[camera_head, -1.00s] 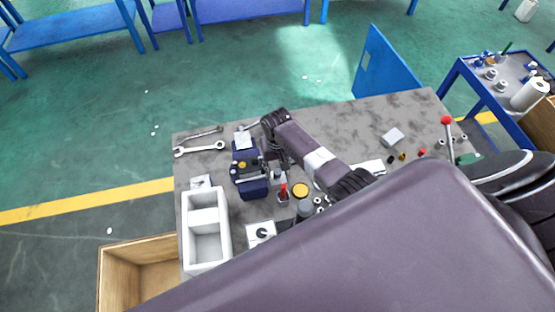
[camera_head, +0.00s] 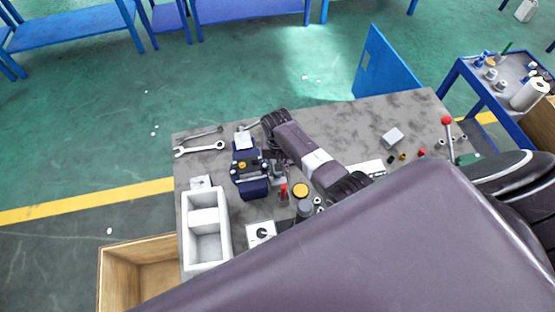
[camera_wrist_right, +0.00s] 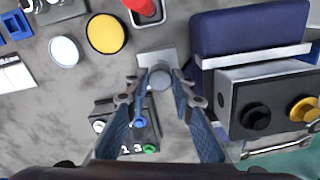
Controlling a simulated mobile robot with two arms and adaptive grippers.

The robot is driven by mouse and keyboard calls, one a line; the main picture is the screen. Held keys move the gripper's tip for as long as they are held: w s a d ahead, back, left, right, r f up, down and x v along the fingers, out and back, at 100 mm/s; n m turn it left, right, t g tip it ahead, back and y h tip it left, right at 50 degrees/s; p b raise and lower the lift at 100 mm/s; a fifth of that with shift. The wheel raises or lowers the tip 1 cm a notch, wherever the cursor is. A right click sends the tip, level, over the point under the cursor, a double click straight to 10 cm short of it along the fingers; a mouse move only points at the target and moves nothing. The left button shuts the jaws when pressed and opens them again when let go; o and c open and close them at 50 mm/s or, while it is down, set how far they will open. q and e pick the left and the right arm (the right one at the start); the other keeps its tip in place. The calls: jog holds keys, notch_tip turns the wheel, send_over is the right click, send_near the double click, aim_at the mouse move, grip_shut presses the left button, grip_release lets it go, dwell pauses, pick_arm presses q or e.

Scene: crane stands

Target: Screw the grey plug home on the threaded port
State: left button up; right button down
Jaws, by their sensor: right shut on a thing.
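The grey plug (camera_wrist_right: 159,78) shows as a round grey top between the fingertips of my right gripper (camera_wrist_right: 160,88) in the right wrist view. The gripper is shut on it from both sides. Just beyond the plug is a light grey square plate (camera_wrist_right: 150,57); the threads of the port are hidden, so I cannot tell how deep the plug sits. In the head view my right gripper (camera_head: 277,170) is small and partly hidden, beside the navy blue device. My left gripper is not in view.
The navy device (camera_head: 252,184) with black and yellow knobs stands close to the gripper. A red-topped part (camera_head: 284,192), a yellow disc (camera_head: 300,190) and a white tray (camera_head: 188,235) are nearby. A small dark box with coloured buttons (camera_wrist_right: 145,137) lies below the fingers in the wrist view.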

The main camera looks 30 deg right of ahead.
jog(key=shift+m, duration=1.2)
jog(key=shift+m, duration=0.9)
jog(key=m, duration=0.3)
jog(key=m, duration=0.5)
jog(key=shift+m, duration=0.3)
